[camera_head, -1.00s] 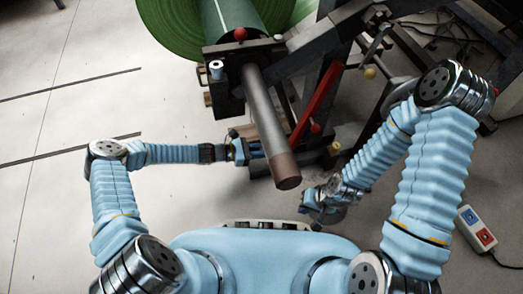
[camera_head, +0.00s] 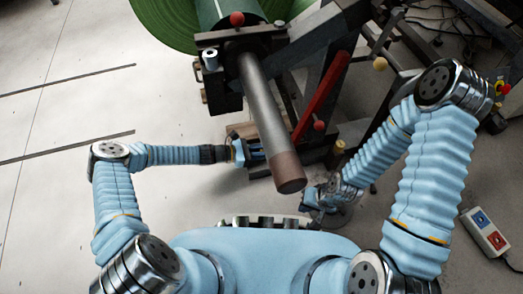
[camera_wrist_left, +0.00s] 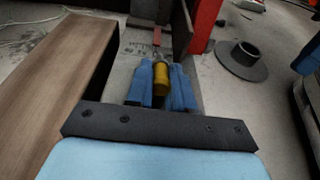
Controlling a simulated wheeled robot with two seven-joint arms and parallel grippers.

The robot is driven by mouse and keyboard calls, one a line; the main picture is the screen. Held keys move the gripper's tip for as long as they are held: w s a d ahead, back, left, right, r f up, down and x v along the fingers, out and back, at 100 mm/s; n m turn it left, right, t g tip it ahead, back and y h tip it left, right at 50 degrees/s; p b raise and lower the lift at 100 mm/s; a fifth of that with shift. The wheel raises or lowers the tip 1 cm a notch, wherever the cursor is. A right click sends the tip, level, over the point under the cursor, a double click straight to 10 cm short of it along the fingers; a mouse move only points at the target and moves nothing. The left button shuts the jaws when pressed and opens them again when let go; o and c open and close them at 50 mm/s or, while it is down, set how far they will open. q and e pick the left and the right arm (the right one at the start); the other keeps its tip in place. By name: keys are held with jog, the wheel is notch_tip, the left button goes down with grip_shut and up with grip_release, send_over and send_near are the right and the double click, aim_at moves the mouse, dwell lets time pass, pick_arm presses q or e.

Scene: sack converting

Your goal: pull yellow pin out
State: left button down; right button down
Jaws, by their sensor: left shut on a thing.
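The yellow pin (camera_wrist_left: 158,76) shows in the left wrist view as a short yellow cylinder between the blue fingers of my left gripper (camera_wrist_left: 160,88). The fingers are shut on it. A thin metal part with a red bit continues beyond it. In the head view my left gripper (camera_head: 254,152) is beside the machine's lower frame, left of the grey shaft (camera_head: 266,110), and the pin cannot be made out there. My right gripper (camera_head: 314,198) is low, right of the shaft's brown end; its finger opening is unclear.
A red lever (camera_head: 322,96) and the machine frame stand behind the shaft, with a green roll (camera_head: 165,22) at the back. A wooden block (camera_wrist_left: 55,85) lies left of my left gripper. A black flanged part (camera_wrist_left: 243,62) sits on the floor. A button box (camera_head: 485,232) lies far right.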

pick_arm(q)
jog(key=c, duration=0.9)
grip_release()
jog(key=p+v, duration=0.2)
jog(key=v, duration=1.1)
jog(key=shift+s+a+p, duration=0.1)
jog(key=shift+a+p, duration=0.2)
jog(key=shift+a, duration=0.1)
